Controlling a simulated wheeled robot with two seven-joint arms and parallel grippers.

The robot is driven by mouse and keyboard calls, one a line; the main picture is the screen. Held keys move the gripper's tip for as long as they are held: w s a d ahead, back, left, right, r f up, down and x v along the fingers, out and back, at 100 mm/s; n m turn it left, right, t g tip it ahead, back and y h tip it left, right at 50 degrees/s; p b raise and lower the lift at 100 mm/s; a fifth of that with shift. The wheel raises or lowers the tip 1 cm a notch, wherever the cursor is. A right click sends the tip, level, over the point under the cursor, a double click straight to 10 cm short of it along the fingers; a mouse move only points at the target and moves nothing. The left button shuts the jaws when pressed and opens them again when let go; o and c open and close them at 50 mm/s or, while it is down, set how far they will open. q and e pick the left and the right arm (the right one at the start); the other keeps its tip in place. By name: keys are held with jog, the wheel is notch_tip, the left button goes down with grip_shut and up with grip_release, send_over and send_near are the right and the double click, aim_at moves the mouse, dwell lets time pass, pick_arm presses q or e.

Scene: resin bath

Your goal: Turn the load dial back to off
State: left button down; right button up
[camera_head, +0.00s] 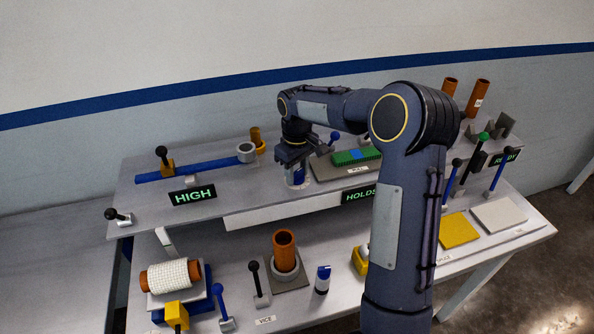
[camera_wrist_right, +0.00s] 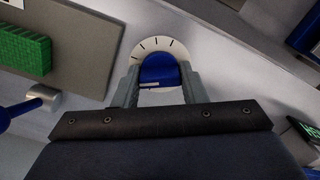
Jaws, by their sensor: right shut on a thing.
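The load dial is a blue knob (camera_wrist_right: 160,75) on a white round face with black tick marks (camera_wrist_right: 152,46). It fills the top middle of the right wrist view. In the head view its blue and white side (camera_head: 298,174) shows on the raised shelf under my right gripper (camera_head: 293,158). My right gripper is shut on the blue knob, with one finger on each side of it; it also shows in the right wrist view (camera_wrist_right: 160,88). The dial's pointer is not clear. My left gripper is not in view.
A lit HIGH sign (camera_head: 193,196) stands left of the dial and a HOLDS sign (camera_head: 359,195) right of it. A green block (camera_head: 345,158) lies on a grey plate just right. A blue lever (camera_head: 333,138) stands close behind. Orange tubes stand at the back right.

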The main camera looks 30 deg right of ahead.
aim_at(297, 171)
jog(key=n, duration=0.6)
jog(key=shift+w+r, duration=0.1)
jog(key=shift+r, duration=0.05)
jog(key=n+p, duration=0.1)
jog(key=n, duration=0.5)
dwell(0.6)
jog(key=o, duration=1)
notch_tip(297, 171, up, 8)
jog(key=shift+f+b, duration=0.25)
jog(key=shift+b, duration=0.4)
jog(key=shift+r, duration=0.1)
